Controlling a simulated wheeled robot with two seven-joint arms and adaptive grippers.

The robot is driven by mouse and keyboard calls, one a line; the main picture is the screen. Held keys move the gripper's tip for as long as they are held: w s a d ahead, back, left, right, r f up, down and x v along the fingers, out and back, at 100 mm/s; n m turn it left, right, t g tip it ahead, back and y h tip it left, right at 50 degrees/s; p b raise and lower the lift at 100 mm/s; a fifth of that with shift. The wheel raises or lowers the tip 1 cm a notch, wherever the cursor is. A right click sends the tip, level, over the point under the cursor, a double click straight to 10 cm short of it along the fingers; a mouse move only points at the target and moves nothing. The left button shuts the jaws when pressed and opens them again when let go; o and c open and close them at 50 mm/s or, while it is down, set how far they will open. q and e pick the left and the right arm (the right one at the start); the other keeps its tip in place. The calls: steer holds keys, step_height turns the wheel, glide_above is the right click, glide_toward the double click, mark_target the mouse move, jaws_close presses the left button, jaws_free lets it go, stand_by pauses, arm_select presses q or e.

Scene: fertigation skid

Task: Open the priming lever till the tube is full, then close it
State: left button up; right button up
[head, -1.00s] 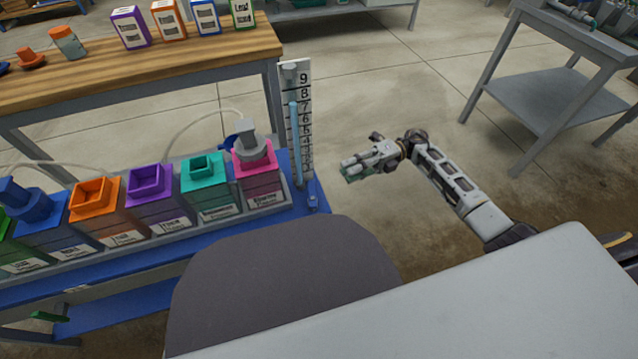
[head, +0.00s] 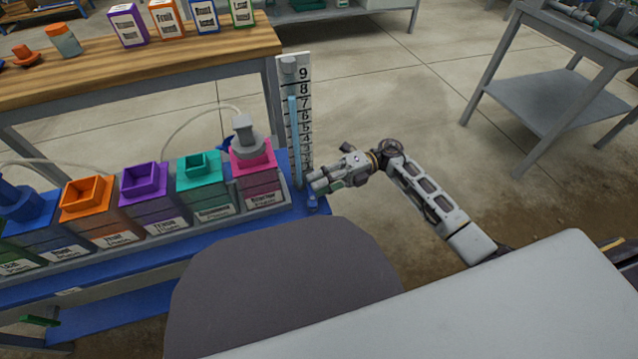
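The tube (head: 292,142) stands upright against a numbered white scale at the right end of the blue bench. Light blue fills it from low down to a little below the 8 mark. A small blue part (head: 311,204), apparently the priming lever, sits at the tube's foot. My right gripper (head: 314,184) is just above and to the right of it, fingers pointing left. Contact between them cannot be made out. The fingers look close together, but the gap is unclear. My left gripper is not in view.
A row of coloured dosing containers (head: 143,181) stands left of the tube; the pink one (head: 254,158) has a grey fitting on top. A wooden table (head: 150,75) with bottles stands behind. Open floor (head: 400,110) lies right of the tube.

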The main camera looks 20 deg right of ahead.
jaws_close()
